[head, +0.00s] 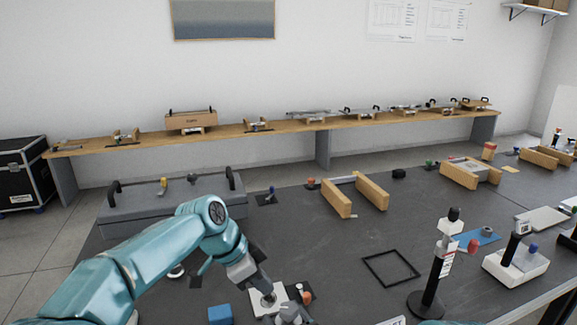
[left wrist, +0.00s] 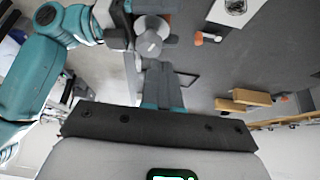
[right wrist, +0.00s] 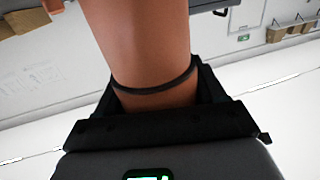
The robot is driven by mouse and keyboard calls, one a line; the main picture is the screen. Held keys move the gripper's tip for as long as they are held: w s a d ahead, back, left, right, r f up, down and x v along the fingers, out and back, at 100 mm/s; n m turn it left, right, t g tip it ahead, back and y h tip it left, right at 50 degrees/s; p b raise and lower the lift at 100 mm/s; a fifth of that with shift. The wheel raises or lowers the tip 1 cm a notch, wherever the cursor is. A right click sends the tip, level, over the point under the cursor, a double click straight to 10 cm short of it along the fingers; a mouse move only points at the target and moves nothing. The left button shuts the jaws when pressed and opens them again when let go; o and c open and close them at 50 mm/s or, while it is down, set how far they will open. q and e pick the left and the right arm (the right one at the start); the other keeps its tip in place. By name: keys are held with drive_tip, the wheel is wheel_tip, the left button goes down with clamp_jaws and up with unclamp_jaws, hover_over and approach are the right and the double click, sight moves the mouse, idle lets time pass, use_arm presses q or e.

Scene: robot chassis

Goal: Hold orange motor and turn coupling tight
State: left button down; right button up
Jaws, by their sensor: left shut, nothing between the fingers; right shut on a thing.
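The orange motor (right wrist: 150,40) fills the middle of the right wrist view as a smooth orange cylinder with a dark band. My right gripper (right wrist: 157,97) is shut on it, with a black finger on each side. In the left wrist view a grey round part (left wrist: 150,38), likely the coupling, is just beyond the fingertips of my left gripper (left wrist: 160,68). These fingers are together and empty; I cannot tell whether they touch it. In the head view my left gripper (head: 267,294) points down over the table's near edge. The join between motor and coupling is hidden.
A blue block (head: 220,315) lies left of my left gripper. A grey toolbox (head: 140,205) stands behind my left arm. The dark table between is mostly clear.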

sight(289, 311)
use_arm(q)
drive_tip(key=s+d+f, duration=0.1)
drive_tip(key=s+f, duration=0.2)
drive_tip(key=f, duration=0.3)
drive_tip(key=shift+d, duration=0.25)
drive_tip(key=shift+w, duration=0.1)
idle(0.8)
drive_tip(key=shift+w, duration=0.15)
drive_tip(key=shift+w+a, duration=0.2)
drive_tip(key=shift+w, duration=0.3)
drive_tip(key=shift+w+a, duration=0.2)
drive_tip(key=shift+w, duration=0.25)
drive_tip(key=shift+w+d, duration=0.1)
drive_tip(key=shift+w, duration=0.25)
